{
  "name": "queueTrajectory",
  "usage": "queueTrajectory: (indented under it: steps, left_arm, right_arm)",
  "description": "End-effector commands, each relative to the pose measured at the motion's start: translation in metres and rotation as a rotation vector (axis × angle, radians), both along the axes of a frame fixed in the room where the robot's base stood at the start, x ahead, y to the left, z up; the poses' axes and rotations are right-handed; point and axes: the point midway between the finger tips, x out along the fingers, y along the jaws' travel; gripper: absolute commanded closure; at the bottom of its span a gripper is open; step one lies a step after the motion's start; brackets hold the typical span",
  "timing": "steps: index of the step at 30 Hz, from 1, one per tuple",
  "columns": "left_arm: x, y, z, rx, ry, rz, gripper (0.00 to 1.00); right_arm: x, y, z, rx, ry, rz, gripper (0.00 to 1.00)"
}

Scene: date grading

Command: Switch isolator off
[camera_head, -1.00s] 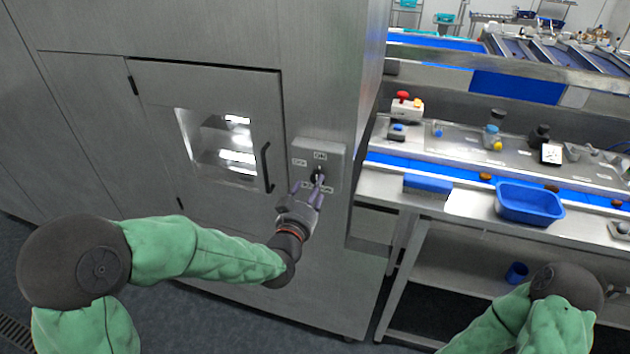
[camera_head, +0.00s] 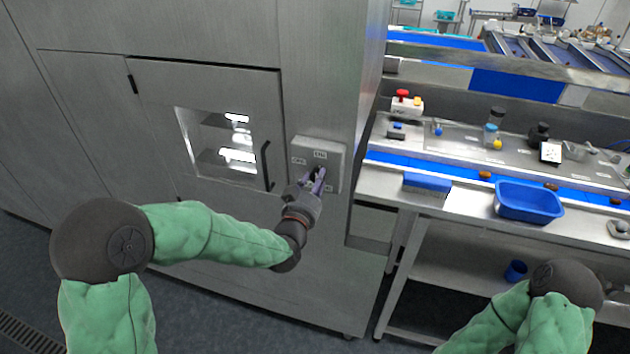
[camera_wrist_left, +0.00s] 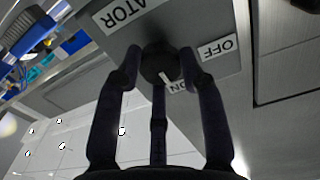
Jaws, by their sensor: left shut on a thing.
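The isolator is a grey box (camera_head: 335,152) on the steel cabinet front, with a dark round knob and white labels. In the left wrist view, the knob (camera_wrist_left: 156,62) has a white pointer mark directed toward the ON label (camera_wrist_left: 178,86). The OFF label (camera_wrist_left: 218,47) is to the right, and part of the ISOLATOR label (camera_wrist_left: 122,14) shows upside down. My left gripper (camera_head: 318,174) is at the box, its dark fingers shut on the knob; they also show in the left wrist view (camera_wrist_left: 159,72). My right gripper is out of view.
A cabinet door with a window (camera_head: 220,150) and dark handle (camera_head: 267,165) is left of the isolator. A conveyor bench on the right holds a blue tray (camera_head: 528,216) and a red button box (camera_head: 404,104). A blue cup (camera_head: 515,271) is on the lower shelf.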

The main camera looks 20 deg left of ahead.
Motion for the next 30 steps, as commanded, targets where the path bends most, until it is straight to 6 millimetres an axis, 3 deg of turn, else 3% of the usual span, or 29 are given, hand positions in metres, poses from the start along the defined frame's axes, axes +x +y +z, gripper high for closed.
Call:
queueTrajectory:
  steps: [11,30]
  left_arm:
    - [0.002,0.002,0.006,-0.079,-0.019,0.004,0.93]
    - [0.001,0.006,0.006,-0.635,-0.009,0.003,0.93]
  right_arm:
    - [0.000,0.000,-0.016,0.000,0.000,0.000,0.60]
    - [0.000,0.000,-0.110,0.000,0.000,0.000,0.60]
